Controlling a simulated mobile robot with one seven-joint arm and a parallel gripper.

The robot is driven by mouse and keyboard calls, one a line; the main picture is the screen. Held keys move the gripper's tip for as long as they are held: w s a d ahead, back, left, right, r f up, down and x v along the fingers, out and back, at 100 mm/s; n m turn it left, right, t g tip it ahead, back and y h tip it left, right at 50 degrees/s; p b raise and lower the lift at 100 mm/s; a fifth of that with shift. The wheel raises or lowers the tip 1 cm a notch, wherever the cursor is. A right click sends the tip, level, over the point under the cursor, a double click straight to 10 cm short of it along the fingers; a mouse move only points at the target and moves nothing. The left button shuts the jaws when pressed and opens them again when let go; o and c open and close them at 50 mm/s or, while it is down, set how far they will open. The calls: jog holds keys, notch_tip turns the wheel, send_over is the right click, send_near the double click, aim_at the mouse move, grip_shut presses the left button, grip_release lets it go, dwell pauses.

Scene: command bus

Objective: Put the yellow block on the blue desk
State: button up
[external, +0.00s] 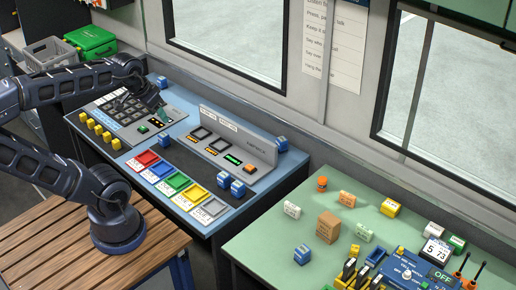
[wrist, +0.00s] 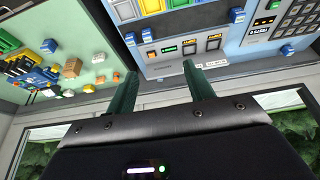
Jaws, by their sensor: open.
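A yellow block (external: 390,207) sits on the green desk at the back, near the wall. My gripper (external: 152,106) is above the blue desk's left console, far from the yellow block. In the wrist view my gripper (wrist: 160,70) has its two dark green fingers apart with nothing between them.
Several small yellow pieces (external: 97,130) line the blue desk's left edge. Blue blocks (external: 237,188) sit by the coloured panels. A brown box (external: 328,226), orange block (external: 346,198) and blue radio unit (external: 405,272) crowd the green desk. A raised console (external: 238,145) stands on the blue desk.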

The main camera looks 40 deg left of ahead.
jog(key=w+d+f+m+h, duration=0.15)
jog(key=w+d+m, duration=0.45)
jog(key=w+d, duration=1.35)
jog(key=m+g+h, duration=0.3)
jog(key=m, duration=0.5)
send_near(355, 248)
jog(key=shift+n, duration=0.3)
jog(key=shift+x, duration=5.3)
jog(key=shift+c, duration=0.4)
